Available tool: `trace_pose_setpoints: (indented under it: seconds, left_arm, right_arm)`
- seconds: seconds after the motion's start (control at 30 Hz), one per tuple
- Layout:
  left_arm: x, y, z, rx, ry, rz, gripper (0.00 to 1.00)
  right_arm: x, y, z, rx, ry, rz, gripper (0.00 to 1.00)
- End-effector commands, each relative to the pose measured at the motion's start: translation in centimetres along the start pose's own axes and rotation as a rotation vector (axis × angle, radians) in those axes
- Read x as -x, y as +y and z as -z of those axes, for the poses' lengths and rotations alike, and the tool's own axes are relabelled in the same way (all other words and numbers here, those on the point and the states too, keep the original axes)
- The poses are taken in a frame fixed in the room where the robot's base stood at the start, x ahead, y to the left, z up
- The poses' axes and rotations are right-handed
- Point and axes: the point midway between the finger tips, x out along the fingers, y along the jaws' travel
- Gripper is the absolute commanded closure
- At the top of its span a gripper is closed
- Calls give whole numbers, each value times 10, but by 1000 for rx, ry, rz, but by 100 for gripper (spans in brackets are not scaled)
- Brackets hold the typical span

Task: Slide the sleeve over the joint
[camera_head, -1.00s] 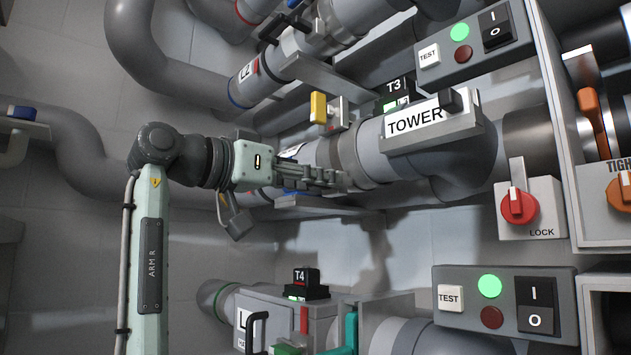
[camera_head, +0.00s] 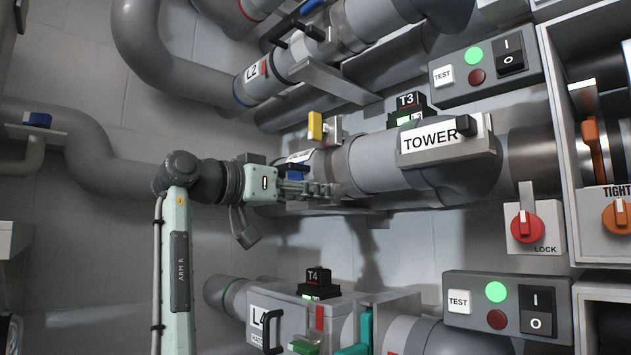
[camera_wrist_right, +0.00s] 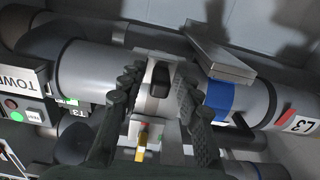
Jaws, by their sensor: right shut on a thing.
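In the head view, the L3 pipe line runs across the middle to the TOWER housing (camera_head: 490,150). A light metal sleeve (camera_wrist_right: 152,105) wraps the pipe in the right wrist view. It carries a black grip (camera_wrist_right: 158,78). My right gripper (camera_head: 335,190) reaches in from the left and lies along the front of the pipe. In the wrist view its two fingers (camera_wrist_right: 158,88) stand on either side of the black grip, shut on it. The joint itself is hidden or cannot be told from the pipe. My left gripper is not in view.
A yellow valve handle (camera_head: 316,126) stands just above the pipe near my fingers. A blue clamp (camera_wrist_right: 222,100) and a metal bracket (camera_wrist_right: 215,60) sit close by. A red LOCK knob (camera_head: 525,226) and a test panel (camera_head: 505,305) are at the right.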

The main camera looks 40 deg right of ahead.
Motion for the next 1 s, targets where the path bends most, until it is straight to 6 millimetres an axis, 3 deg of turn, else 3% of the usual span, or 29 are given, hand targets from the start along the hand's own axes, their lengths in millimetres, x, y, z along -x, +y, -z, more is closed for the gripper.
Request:
trace_pose_setpoints:
  seconds: [0.37,0.4,0.43,1.0]
  left_arm:
    - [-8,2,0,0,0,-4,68]
    - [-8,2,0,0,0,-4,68]
    - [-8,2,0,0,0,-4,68]
    - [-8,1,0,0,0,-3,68]
  right_arm:
    - [1,-7,1,1,6,9,100]
    - [1,-7,1,1,6,10,66]
    - [1,-7,1,1,6,10,62]
    - [0,-6,-1,2,1,5,62]
